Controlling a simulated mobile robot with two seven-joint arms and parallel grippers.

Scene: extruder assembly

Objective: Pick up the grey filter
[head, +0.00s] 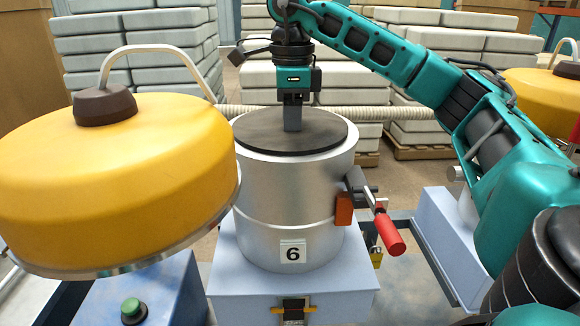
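The grey filter appears to be the dark grey round disc (255,133) lying flat on top of the silver cylinder (290,200) marked 6. My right gripper (292,120) comes down from above, near the middle of the disc. A narrow grey block shows at its lower end, reaching the disc's surface. I cannot tell whether this block is fingertips or a grip on the disc, nor whether the fingers are open or shut. My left gripper is not in view.
A yellow lid (120,180) with a curved handle fills the left. A red-handled clamp (388,232) sticks out at the cylinder's right. A green button (131,308) is at the lower left. Stacked pale blocks (140,55) stand behind, and another yellow lid (540,95) is at right.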

